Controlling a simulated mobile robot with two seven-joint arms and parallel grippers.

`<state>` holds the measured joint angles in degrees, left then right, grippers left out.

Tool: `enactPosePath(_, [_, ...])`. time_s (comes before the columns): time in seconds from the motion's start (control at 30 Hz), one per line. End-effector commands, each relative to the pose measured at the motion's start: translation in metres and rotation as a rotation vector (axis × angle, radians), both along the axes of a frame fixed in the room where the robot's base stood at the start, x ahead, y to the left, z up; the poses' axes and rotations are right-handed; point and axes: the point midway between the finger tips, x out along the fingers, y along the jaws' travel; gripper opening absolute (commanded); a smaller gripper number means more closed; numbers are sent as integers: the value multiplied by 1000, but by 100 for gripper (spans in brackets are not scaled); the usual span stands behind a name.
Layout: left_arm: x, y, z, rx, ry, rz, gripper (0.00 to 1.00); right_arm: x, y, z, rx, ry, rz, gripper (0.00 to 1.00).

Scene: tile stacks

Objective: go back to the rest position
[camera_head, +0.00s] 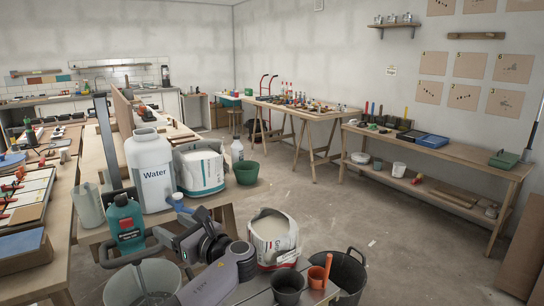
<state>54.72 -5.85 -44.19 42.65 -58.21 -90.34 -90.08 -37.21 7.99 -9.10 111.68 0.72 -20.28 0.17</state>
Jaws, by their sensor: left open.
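My left gripper (133,250) is at the lower left of the head view, at the end of my grey arm that comes in from the bottom. Its dark jaws are open, point left and look empty. A teal bottle (125,222) with a dark cap shows just behind the jaws in the picture. I cannot tell whether they touch. A translucent bucket (145,285) shows below the jaws. My right gripper is not in view.
A white "Water" canister (151,172) and an open bag (199,168) stand behind the gripper. Another open bag (273,236), a black bucket (346,272) and a dark cup (288,287) are to the right. The concrete floor (340,215) is clear mid-room.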

Motion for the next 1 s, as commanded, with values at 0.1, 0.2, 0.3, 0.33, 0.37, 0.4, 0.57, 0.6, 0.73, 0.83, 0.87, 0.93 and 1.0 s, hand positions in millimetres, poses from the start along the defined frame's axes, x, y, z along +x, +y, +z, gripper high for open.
enactPosePath(0.1, [-4, -1, -32, -77, 11, -34, 61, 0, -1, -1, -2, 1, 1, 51])
enactPosePath(0.2, [-13, -8, -79, -236, 6, -90, 61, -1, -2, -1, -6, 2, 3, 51])
enactPosePath(0.3, [-26, -16, -127, -413, -5, -130, 61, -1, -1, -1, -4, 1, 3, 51])
enactPosePath(0.33, [-32, -18, -142, -470, -10, -138, 61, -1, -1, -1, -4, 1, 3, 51])
enactPosePath(0.37, [-38, -21, -157, -531, -16, -145, 61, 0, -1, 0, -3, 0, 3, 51])
enactPosePath(0.4, [-47, -25, -176, -616, -25, -150, 61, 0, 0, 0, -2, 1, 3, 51])
enactPosePath(0.57, [-92, -41, -247, -980, -91, -129, 61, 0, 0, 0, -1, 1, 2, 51])
enactPosePath(0.6, [-104, -45, -261, -1070, -113, -112, 61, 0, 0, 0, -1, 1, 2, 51])
enactPosePath(0.73, [-146, -54, -298, -1355, -203, -31, 61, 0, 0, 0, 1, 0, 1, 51])
enactPosePath(0.83, [-179, -57, -317, -1560, -290, 55, 61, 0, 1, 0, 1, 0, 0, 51])
enactPosePath(0.87, [-189, -58, -321, -1619, -318, 84, 61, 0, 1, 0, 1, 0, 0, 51])
enactPosePath(0.93, [-212, -58, -328, -1753, -390, 157, 61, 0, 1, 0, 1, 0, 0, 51])
enactPosePath(1.0, [-235, -56, -331, -1876, -467, 235, 61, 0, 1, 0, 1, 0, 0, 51])
